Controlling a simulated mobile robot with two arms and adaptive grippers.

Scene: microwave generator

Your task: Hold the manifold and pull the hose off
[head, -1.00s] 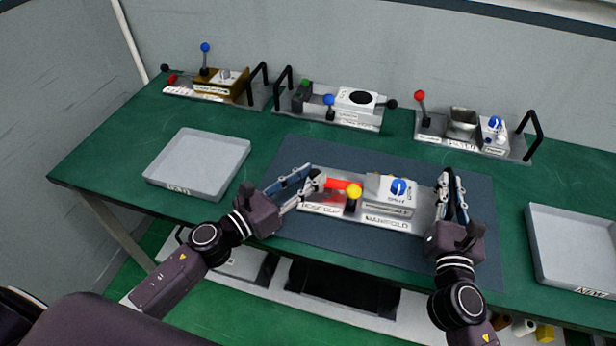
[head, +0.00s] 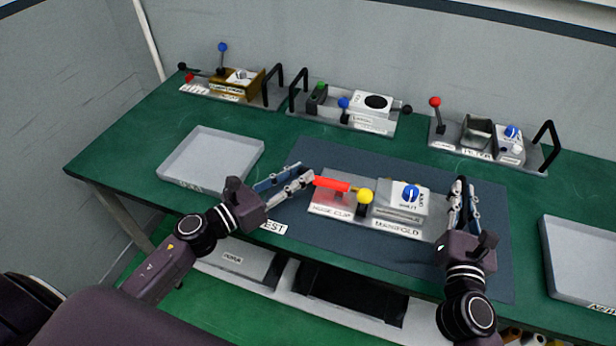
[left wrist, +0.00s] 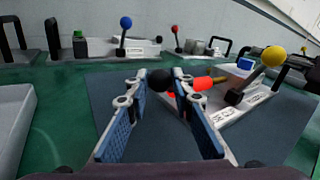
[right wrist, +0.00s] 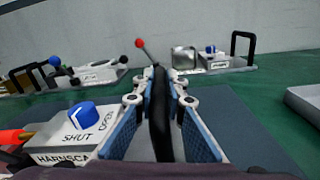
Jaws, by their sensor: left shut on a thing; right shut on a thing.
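The manifold (head: 402,198) is a pale block with a blue knob (head: 411,193) on a grey base plate (head: 385,223) on the blue mat. A yellow-balled lever (head: 365,196) stands left of it at the hose clip. The hose (head: 331,184) is a red cylinder with a black end (left wrist: 157,82). My left gripper (head: 308,178) is shut on its black end. A brass-coloured piece (left wrist: 219,79) shows at its other end; I cannot tell whether they still join. My right gripper (head: 460,184) is shut on the black handle (right wrist: 160,115) at the plate's right end.
Several fixtures with levers and black handles line the back of the green table (head: 130,145). A grey tray (head: 212,137) lies at left and another (head: 580,290) at right. The mat (head: 300,245) is bare in front of the plate.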

